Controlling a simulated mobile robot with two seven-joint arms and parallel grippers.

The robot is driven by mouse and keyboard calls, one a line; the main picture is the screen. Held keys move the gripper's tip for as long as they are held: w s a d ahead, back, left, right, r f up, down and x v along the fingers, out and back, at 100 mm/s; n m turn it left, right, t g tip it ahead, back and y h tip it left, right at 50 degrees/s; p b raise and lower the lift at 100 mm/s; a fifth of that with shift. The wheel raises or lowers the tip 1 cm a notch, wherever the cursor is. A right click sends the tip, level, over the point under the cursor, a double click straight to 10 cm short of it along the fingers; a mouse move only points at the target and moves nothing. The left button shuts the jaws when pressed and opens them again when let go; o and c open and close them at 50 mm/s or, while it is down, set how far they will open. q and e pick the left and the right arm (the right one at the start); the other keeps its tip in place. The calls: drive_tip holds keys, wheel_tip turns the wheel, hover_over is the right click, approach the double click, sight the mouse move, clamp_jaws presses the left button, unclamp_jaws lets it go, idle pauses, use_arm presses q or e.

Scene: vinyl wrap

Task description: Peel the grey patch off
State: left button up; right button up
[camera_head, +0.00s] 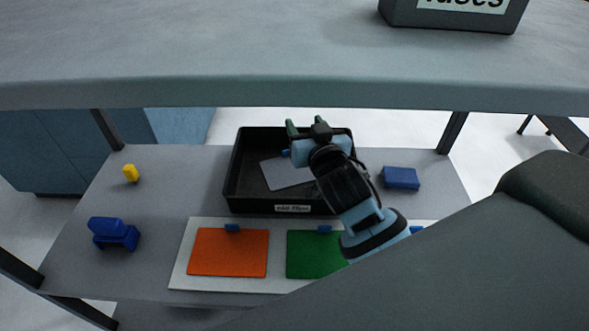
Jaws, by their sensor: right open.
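The grey patch (283,174) lies inside the black bin (234,185), tilted in the picture, with a blue tab near its upper edge close to my gripper. My right gripper (305,127) is over the far part of the bin, its green fingers apart. Nothing shows between them. A white board (180,270) lies in front of the bin and bears an orange patch (228,253) and a green patch (312,255), each with a blue tab. My right arm hides the board's right part; a bit of blue (417,229) shows there. My left gripper is out of view.
A blue block (401,178) is right of the bin. A yellow piece (131,173) and a dark blue object (113,234) are on the left of the lower shelf (75,240).

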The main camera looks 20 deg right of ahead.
drive_tip(key=s+a, duration=0.1)
drive_tip(key=s, duration=0.6)
drive_tip(key=shift+s+r+b, duration=0.35)
drive_tip(key=shift+f, duration=0.1)
idle(0.4)
